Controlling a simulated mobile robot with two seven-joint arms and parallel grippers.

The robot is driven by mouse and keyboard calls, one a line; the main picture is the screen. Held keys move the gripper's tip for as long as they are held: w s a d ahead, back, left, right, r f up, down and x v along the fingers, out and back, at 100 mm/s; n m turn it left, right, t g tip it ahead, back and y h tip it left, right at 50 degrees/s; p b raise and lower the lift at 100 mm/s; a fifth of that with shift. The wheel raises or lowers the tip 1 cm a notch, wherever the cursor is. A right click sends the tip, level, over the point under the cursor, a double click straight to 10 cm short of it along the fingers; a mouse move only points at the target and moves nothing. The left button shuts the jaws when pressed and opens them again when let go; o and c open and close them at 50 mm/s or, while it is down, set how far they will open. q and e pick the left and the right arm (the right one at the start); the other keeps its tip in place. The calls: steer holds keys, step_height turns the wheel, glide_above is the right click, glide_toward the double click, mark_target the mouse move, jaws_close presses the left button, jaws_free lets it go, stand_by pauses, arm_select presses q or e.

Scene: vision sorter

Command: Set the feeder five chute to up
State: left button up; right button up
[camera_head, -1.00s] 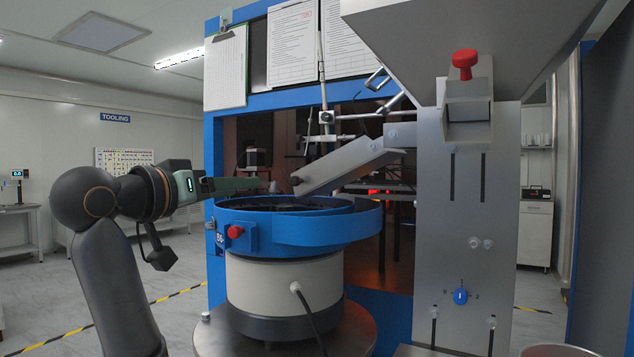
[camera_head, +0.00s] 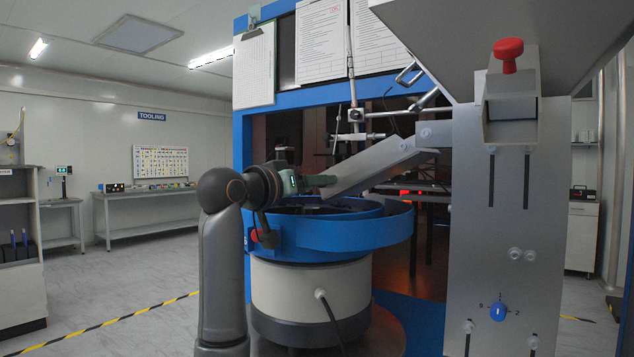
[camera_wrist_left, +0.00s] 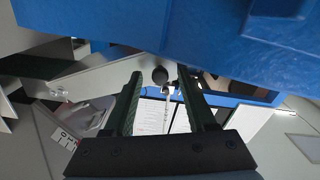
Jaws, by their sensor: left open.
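The grey metal chute (camera_head: 375,166) slopes down to the left from the hopper column, its lower end over the blue feeder bowl (camera_head: 345,235). My left gripper (camera_head: 330,181) is at that lower end in the head view and hides part of it. In the left wrist view, the chute (camera_wrist_left: 95,78) crosses behind my open left gripper (camera_wrist_left: 160,78). A dark round knob (camera_wrist_left: 160,75) at the chute's end shows between the two fingertips, with gaps on both sides. Whether it lies fully between the fingers I cannot tell. My right gripper is not in view.
The bowl's blue wall (camera_wrist_left: 240,40) is close to the fingers in the wrist view. A red knob (camera_head: 508,55) and a blue dial (camera_head: 498,312) are on the grey column (camera_head: 510,225). Thin metal rods stand behind the chute.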

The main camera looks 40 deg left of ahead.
arm_select(q)
steer(key=shift+w, duration=0.45)
steer(key=shift+c, duration=0.3)
jaws_close()
stand_by(0.9)
